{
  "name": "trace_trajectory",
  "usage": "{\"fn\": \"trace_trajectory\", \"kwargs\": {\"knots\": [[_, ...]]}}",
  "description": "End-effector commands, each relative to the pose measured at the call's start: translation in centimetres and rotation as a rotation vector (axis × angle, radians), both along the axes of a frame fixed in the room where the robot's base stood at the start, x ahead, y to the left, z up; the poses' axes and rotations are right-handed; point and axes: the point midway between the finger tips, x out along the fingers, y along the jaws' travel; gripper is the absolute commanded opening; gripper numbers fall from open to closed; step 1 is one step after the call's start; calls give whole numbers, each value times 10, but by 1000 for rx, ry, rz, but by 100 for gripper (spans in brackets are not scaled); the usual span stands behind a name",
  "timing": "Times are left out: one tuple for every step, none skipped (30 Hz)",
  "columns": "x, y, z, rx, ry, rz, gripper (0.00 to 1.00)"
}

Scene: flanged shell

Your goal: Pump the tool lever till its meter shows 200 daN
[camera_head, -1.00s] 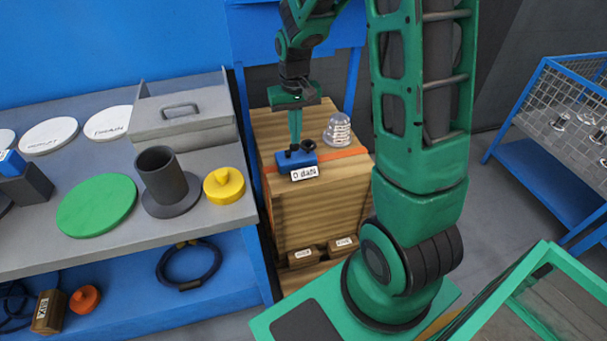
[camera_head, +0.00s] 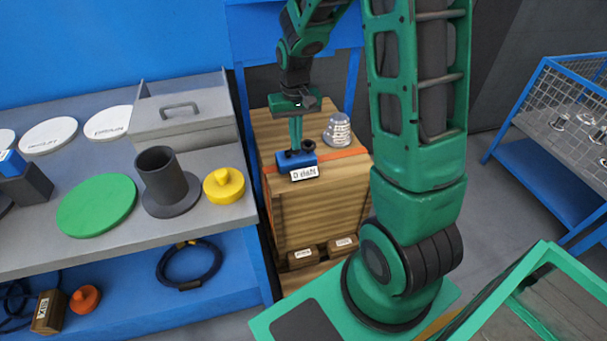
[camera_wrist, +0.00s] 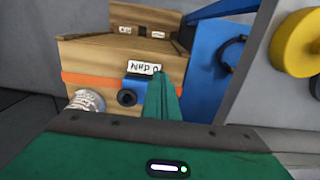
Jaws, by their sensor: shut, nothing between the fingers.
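The blue strapping tool (camera_head: 297,165) sits on the orange strap around the wooden crate (camera_head: 322,205). Its white meter label (camera_head: 304,174) reads 0 daN, and the label also shows upside down in the wrist view (camera_wrist: 144,68). A dark round knob (camera_head: 308,146) stands on the tool. My gripper (camera_head: 296,146) is shut and empty, pointing down at the tool just left of the knob. In the wrist view its green fingers (camera_wrist: 162,100) overlap part of the tool. I cannot tell whether the fingertips touch the lever, which is not clearly seen.
A silver ribbed dome (camera_head: 339,130) stands on the crate behind the tool. The grey bench (camera_head: 110,225) at left holds a dark flanged tube (camera_head: 160,175), a yellow knobbed cap (camera_head: 224,185) and a green disc (camera_head: 97,205). A blue mesh cart (camera_head: 555,165) stands at right.

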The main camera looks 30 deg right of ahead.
Motion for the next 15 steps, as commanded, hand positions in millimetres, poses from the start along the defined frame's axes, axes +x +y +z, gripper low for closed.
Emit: {"fn": "trace_trajectory", "kwargs": {"knots": [[-1, 0, -4, -1, 1, 0, 0], [-1, 0, -5, -1, 1, -1, 0], [-1, 0, -7, -1, 0, -1, 0], [-2, 0, -8, -1, 0, -1, 0], [-2, 0, -10, -1, 0, -1, 0], [-2, 0, -12, -1, 0, -1, 0], [-3, 0, -13, -1, -1, -1, 0], [-3, 0, -15, -1, -1, -1, 0], [-3, 1, -17, -1, -1, -1, 0], [-4, 1, -18, -1, -1, -1, 0], [-4, 1, -20, -1, 0, -1, 0], [-5, 1, -22, -1, 1, -1, 0], [-5, 1, -23, -1, 0, -1, 0], [-6, 1, -25, -1, 0, -1, 0], [-6, 1, -27, -1, 0, -1, 0]]}}
